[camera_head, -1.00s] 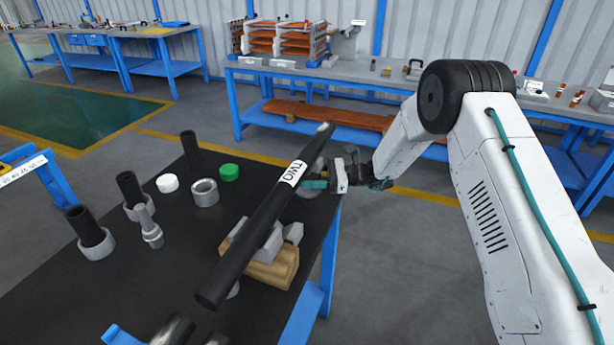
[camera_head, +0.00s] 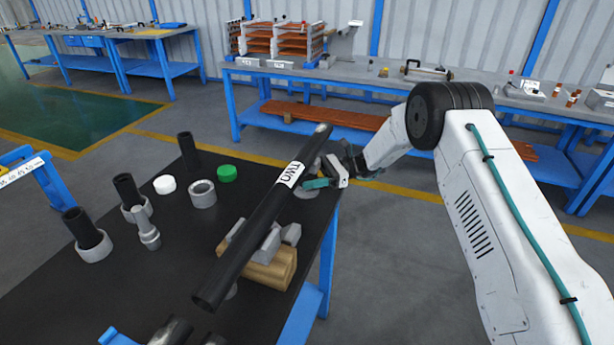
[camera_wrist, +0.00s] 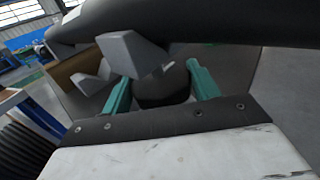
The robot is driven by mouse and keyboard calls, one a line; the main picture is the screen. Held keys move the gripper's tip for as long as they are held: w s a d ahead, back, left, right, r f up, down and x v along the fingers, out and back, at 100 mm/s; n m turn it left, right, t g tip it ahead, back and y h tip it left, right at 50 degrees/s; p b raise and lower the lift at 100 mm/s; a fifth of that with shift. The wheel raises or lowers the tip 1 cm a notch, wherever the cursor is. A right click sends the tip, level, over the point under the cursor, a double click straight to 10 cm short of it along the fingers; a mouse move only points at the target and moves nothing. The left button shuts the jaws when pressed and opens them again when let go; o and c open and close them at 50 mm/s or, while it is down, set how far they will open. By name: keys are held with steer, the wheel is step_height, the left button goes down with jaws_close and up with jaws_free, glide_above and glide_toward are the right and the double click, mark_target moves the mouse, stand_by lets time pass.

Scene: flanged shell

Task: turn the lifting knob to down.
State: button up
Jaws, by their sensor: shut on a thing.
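A long black pipe (camera_head: 256,236) with a white label reading "TWO" lies at a slant over grey V-shaped supports (camera_head: 268,245) at the table's right edge. My gripper (camera_head: 316,183) is low on the right side of the pipe's far half. In the wrist view my gripper's two teal fingers (camera_wrist: 162,92) stand on either side of a dark rounded knob (camera_wrist: 166,90) and are shut on it. A grey angled support (camera_wrist: 132,52) is just beyond it, and the pipe (camera_wrist: 200,22) crosses above. The knob's setting and markings cannot be read.
A wooden block (camera_head: 268,272) sits under the supports. A green cap (camera_head: 227,173), a white cap (camera_head: 165,184), a grey ring (camera_head: 203,194) and several upright black tubes stand on the black tabletop (camera_head: 160,270). Open floor lies right of the table.

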steer(key=o, duration=0.8)
steer(key=shift+w+r, duration=0.2)
steer(key=shift+w, duration=0.05)
steer(key=shift+o, duration=0.8)
steer(key=shift+s+a+f, duration=0.1)
steer(key=v, duration=0.7)
steer(key=shift+d, duration=0.4)
